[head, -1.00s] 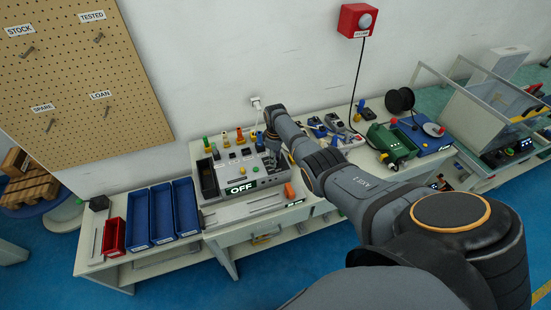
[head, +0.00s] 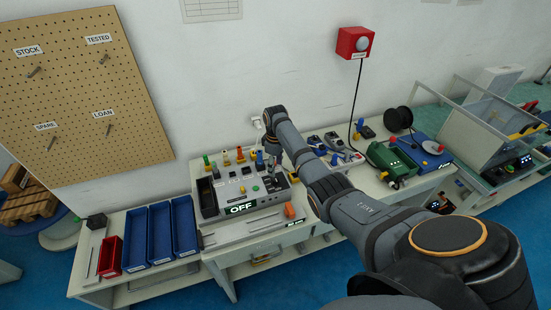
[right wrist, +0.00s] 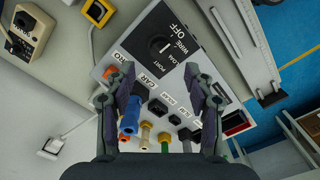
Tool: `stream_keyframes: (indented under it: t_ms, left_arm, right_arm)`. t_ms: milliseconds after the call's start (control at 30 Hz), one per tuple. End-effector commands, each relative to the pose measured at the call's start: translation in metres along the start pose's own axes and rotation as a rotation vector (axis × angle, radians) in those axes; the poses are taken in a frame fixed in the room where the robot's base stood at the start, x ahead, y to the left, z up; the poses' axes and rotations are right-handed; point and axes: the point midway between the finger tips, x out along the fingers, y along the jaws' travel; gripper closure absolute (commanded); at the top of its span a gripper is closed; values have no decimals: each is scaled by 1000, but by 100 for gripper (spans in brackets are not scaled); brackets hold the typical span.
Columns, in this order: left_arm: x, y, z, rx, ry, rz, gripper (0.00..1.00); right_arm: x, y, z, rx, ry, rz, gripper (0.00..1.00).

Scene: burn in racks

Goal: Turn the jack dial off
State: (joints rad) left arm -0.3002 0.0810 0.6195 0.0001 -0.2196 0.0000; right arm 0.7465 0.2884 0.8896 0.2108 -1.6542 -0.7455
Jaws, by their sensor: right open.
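The tester box (head: 212,212) stands on the bench with a lit OFF sign (head: 241,208) on its front. In the right wrist view a black dial (right wrist: 158,47) sits on the grey panel, with the words OFF, WIRE, COAX and PORT around it. I cannot tell for sure which word its pointer faces. My right gripper (head: 271,162) is over the right part of the box. In the right wrist view the right gripper (right wrist: 155,78) is open and empty, its fingers pointing toward the dial and apart from it. My left gripper is not in view.
Colored plugs (right wrist: 130,116) stand along the panel edge near my fingers. Blue bins (head: 160,235) and a red bin (head: 110,255) lie to the left. A green device (head: 390,160) and a cable reel (head: 398,119) are to the right.

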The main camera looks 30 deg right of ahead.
Motion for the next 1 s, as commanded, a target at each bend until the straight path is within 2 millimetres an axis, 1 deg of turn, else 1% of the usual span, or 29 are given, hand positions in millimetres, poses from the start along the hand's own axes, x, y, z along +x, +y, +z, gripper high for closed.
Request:
stream_keyframes:
  t_ms: [33,133,233,333,867,967,1000]
  left_arm:
    - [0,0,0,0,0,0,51]
    - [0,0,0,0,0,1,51]
    - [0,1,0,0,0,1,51]
    - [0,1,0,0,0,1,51]
    - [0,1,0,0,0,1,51]
    - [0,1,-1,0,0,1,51]
    - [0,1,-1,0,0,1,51]
  right_arm:
    - [-12,1,0,-1,2,2,46]
    - [-31,0,-1,-1,1,2,46]
    - [-43,0,0,-1,1,1,46]
    - [-49,0,0,0,-1,-1,46]
    - [-48,-1,0,0,-1,0,46]
    - [-33,-12,5,12,-4,19,46]
    - [-22,-20,9,23,-4,34,46]
